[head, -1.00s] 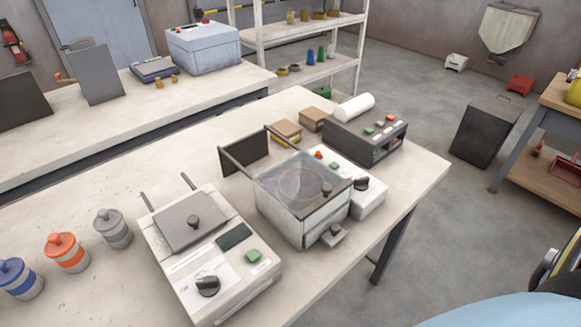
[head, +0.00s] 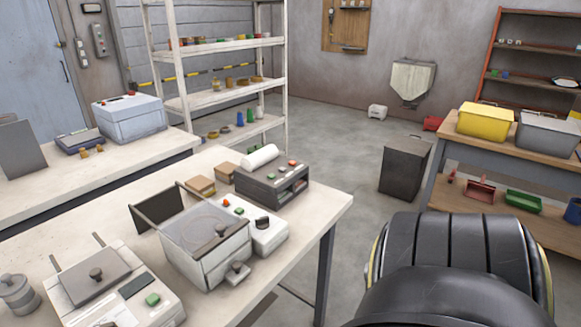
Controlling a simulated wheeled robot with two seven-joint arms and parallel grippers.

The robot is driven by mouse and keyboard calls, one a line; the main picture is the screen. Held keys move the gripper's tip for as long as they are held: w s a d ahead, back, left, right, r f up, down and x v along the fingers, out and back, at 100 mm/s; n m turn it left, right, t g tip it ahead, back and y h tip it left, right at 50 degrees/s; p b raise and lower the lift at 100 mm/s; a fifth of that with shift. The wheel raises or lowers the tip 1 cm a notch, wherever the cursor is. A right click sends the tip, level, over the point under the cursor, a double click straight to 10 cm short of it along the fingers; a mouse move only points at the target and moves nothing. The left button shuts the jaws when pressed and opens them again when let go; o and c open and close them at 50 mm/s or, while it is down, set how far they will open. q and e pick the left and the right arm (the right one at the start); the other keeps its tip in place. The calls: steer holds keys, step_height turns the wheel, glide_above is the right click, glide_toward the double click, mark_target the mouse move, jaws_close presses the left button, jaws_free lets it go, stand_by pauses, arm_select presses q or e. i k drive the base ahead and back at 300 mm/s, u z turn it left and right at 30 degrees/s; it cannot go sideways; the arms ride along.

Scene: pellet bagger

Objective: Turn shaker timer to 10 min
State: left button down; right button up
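A box with a clear lid over a round shape (head: 200,232) stands on the near bench, with a small handled drawer (head: 237,272) at its front. Attached or close beside it on the right is a white control unit (head: 268,237) with a red button, a green button and a black knob (head: 262,222). I cannot read any marks around the knob. Another white device (head: 160,312) with a grey lid, a dark display and a green button is at the lower left; its dial is mostly cut off. I cannot tell which unit is labelled shaker. Neither gripper is in view.
A dark device with a paper roll (head: 272,182) and small brown boxes (head: 201,186) stand behind on the near bench (head: 325,212). A dark bin (head: 404,168) stands on the floor. A wooden bench (head: 500,142) is at right. My large black arm part (head: 455,265) fills the lower right.

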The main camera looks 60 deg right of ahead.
mark_target(263, 223)
steer(key=u, duration=0.15)
steer(key=k, duration=0.15)
steer(key=z, duration=1.15)
